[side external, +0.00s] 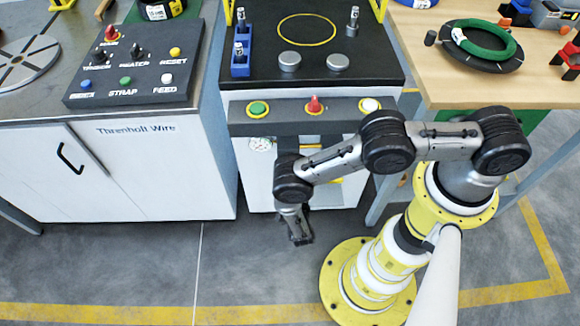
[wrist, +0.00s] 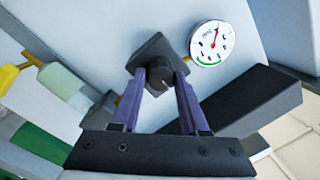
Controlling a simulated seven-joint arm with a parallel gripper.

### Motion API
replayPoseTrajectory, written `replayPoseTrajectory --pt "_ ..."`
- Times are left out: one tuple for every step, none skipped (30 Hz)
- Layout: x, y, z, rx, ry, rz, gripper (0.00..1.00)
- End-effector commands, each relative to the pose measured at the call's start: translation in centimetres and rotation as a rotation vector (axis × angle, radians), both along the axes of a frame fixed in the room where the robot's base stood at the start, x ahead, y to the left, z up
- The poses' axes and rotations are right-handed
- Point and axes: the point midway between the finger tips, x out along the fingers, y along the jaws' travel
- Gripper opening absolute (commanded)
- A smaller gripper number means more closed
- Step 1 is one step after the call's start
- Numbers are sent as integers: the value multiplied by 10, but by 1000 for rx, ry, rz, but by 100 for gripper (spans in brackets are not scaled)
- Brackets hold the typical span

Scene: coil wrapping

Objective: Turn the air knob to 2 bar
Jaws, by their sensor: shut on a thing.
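The air knob (wrist: 160,73) is a dark round knob on a dark square-cornered body, seen in the wrist view. My gripper (wrist: 160,82) has its two purple fingers shut on the knob, one on each side. A round white gauge (wrist: 212,43) with a red needle and a green arc is right of the knob. The needle points up and slightly right; its numbers are too small to read surely. In the side external view the gauge (side external: 261,144) shows under the button panel, left of my arm. The knob and fingertips are hidden there by my arm.
In the side external view, a panel with a green button (side external: 257,109), a red knob (side external: 314,104) and a white button (side external: 369,105) overhangs the gauge. A white cabinet (side external: 150,172) stands left. In the wrist view, a dark bar (wrist: 255,100) lies close to the right finger.

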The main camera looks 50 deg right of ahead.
Motion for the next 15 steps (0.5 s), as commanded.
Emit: replayPoseTrajectory --pt "0 0 0 -3 1 1 0" --pt "0 0 0 -3 1 1 0" --pt "0 0 0 -3 1 1 0" --pt "0 0 0 -3 1 1 48" --pt "0 0 0 -2 0 1 53" --pt "0 0 0 -2 1 1 60" --pt "0 0 0 -2 1 1 66" --pt "0 0 0 -2 1 1 71" --pt "0 0 0 -1 0 1 74" --pt "0 0 0 -1 0 1 74" --pt "0 0 0 -1 0 1 74" --pt "0 0 0 -1 0 1 74" --pt "0 0 0 0 -1 1 74" --pt "0 0 0 0 -1 1 74" --pt "0 0 0 0 -1 1 74"
